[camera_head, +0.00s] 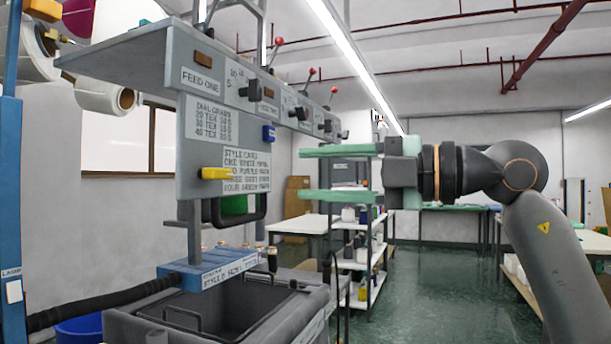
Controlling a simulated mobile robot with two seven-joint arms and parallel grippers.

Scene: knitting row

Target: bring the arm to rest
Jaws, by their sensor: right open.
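My right gripper (340,173) comes in from the right side of the head view, with its two green fingers pointing left. The fingers are spread apart and hold nothing. The fingertips are close to the right edge of the grey knitting machine's panel in the picture; I cannot tell the distance in depth. My right arm (545,235) is raised, bent at the dark joint above the grey link. My left gripper is not in the view.
The grey machine panel (190,132) with labels, knobs and a yellow lever (216,173) fills the left. Below it stand a blue labelled block (210,273) and a grey bin (150,328). A shelf cart (365,262) and tables stand behind. Green floor (440,290) is clear.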

